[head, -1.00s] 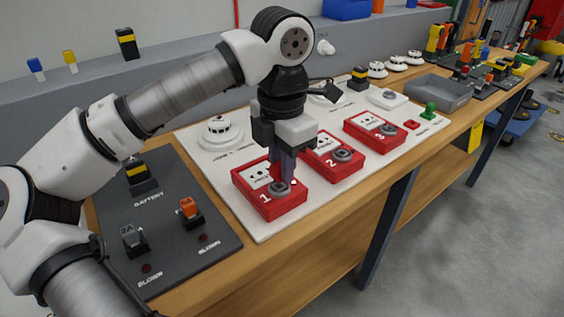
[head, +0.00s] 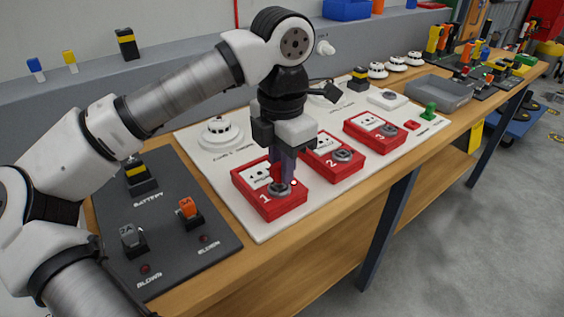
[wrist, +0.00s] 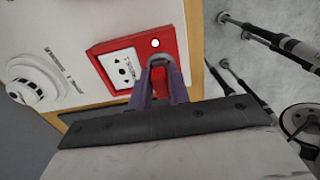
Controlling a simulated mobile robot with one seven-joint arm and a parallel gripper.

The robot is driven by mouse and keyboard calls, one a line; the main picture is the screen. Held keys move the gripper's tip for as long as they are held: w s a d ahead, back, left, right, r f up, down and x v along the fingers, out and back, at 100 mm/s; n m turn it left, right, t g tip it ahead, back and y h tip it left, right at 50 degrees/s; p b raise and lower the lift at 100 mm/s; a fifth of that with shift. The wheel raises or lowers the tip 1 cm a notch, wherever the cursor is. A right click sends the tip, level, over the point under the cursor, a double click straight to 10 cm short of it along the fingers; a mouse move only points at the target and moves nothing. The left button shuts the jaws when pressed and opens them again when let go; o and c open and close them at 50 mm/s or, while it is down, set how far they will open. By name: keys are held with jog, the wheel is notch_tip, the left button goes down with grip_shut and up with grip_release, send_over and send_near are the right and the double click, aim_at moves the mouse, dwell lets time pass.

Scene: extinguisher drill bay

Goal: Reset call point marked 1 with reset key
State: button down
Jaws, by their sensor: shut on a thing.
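Call point 1 (head: 262,203) is a red box with a white face panel and a round grey lock, at the near left of the white board. My gripper (head: 282,178) points down over its lock. Its purple fingers are shut on a small red piece, apparently the reset key (wrist: 158,76), mostly hidden between them. The key's tip is at the lock; how deep it sits is hidden. The wrist view also shows call point 1 (wrist: 105,48), with a white dot beside the lock.
Call points 2 (head: 334,165) and 3 (head: 372,139) stand to the right on the white board (head: 225,160). A smoke detector (head: 221,131) is behind call point 1. A dark panel with fuses (head: 165,255) lies to the left.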

jog(key=shift+f+b, duration=0.55)
jog(key=shift+f, duration=0.15)
dwell(0.5)
jog(key=shift+s+m, duration=0.1)
jog(key=shift+m, duration=1.1)
